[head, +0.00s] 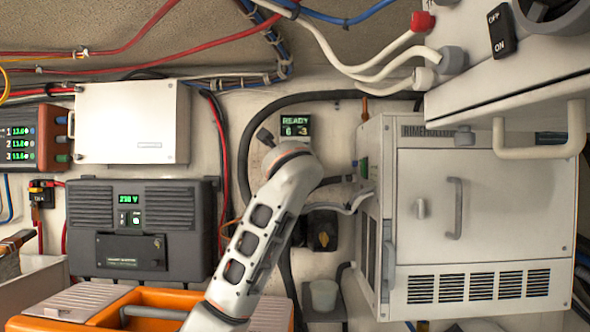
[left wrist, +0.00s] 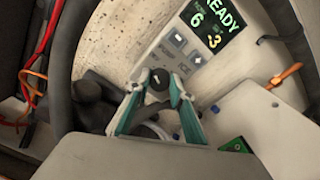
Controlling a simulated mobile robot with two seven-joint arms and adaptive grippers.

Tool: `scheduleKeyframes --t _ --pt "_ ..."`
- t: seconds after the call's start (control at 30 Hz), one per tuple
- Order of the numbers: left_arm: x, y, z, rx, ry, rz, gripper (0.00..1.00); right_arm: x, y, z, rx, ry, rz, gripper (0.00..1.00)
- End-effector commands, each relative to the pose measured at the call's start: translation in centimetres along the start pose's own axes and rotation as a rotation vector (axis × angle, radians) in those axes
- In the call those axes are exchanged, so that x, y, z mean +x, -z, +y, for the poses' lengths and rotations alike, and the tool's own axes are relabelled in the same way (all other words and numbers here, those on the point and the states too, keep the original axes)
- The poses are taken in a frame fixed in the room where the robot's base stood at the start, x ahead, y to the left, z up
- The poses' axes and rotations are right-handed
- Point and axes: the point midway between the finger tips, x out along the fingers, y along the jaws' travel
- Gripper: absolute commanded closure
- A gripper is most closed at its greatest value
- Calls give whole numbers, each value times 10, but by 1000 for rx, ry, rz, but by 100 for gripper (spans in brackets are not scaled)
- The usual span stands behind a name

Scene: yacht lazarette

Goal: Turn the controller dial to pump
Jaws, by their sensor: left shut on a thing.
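The controller (head: 296,128) is on the back wall in the head view, its green display reading READY, 6 and 3. In the left wrist view the light controller (left wrist: 152,50) has the same lit display, several buttons and a black dial (left wrist: 158,78) with a small light mark. My left gripper (left wrist: 156,88) has its two teal-edged fingers on either side of the dial and is shut on it. In the head view my left arm hides the dial and the lower controller. My right gripper is not in view.
A white cabinet (head: 427,165) with a handle stands close to the right of the controller. A dark hose (head: 243,150) curves around its left side. A dark inverter box (head: 142,228) and an orange-handled toolbox (head: 150,297) are to the left. An orange-handled valve (left wrist: 284,76) is nearby.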

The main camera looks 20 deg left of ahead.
Motion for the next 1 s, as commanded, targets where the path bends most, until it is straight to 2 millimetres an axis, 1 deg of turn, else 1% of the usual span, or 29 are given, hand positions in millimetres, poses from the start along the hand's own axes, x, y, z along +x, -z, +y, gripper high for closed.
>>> scheduleKeyframes --t 0.27,0.47,0.67,1.0 --pt "0 0 0 5 0 0 99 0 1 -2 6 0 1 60" --pt "0 -1 0 59 -1 -3 99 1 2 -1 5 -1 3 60" --pt "0 -2 0 185 -2 -4 99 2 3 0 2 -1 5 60" --pt "0 -3 0 472 -2 -5 99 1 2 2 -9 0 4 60"
